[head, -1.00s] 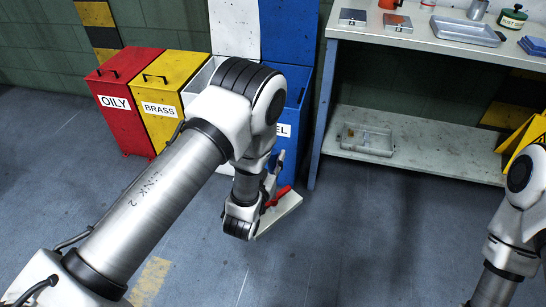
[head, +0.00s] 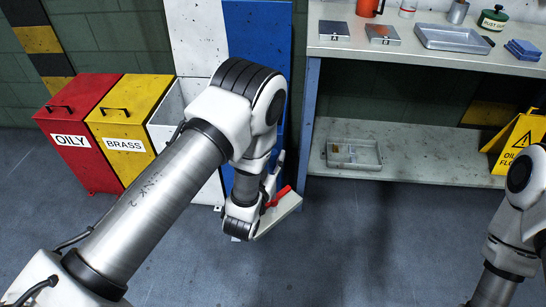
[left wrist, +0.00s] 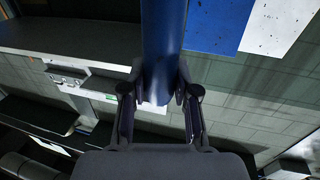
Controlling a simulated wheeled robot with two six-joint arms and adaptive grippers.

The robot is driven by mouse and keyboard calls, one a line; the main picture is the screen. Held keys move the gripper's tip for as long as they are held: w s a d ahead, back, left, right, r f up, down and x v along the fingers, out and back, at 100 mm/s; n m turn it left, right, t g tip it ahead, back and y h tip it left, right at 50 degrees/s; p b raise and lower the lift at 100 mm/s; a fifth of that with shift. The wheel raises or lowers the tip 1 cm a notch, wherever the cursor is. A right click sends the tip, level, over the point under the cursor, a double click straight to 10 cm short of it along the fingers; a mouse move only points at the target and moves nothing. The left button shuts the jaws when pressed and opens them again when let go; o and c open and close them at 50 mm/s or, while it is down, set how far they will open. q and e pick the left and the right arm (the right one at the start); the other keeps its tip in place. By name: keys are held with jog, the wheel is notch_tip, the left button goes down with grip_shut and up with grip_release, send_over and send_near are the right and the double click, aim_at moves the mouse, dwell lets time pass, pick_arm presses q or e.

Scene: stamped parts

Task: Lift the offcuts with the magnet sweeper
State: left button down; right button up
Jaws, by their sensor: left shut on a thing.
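My left gripper (head: 270,190) is low in the middle of the head view, partly hidden by its own wrist. It is shut on what looks like the magnet sweeper (head: 282,215), a pale bar with a red part, held tilted above the floor. In the left wrist view a blue round bar (left wrist: 163,50) stands between the two dark fingers (left wrist: 160,100). My right gripper is out of view.
A red OILY bin (head: 72,155), a yellow BRASS bin (head: 125,130) and a white bin (head: 190,110) stand at left. The bench (head: 345,48) carries a grey tray (head: 455,46) and small items. A yellow floor sign (head: 515,145) stands at right. The floor between is clear.

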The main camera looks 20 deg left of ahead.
pick_arm(q)
jog(key=shift+w+f, duration=0.2)
jog(key=shift+w, duration=0.1)
jog(key=shift+w+f, duration=0.1)
jog(key=shift+w, duration=0.15)
jog(key=w+a+f+n+y+b, duration=0.1)
jog(key=a+f+y+b, duration=0.1)
jog(key=a+f+b, duration=0.4)
jog(key=a+f+n+y+b, duration=0.1)
jog(key=a+f+b, duration=0.6)
jog(key=f+b, duration=0.6)
jog(key=w+a+f+n+y+b, duration=0.1)
jog(key=a+f+y+b, duration=0.1)
jog(key=a+f+b, duration=0.4)
notch_tip(320, 180, down, 6)
jog(key=b, duration=0.3)
jog(key=shift+w+a+n+g+y+b, duration=0.25)
jog(key=shift+w+n+g+y+b, duration=0.05)
jog(key=shift+w+g+b, duration=0.1)
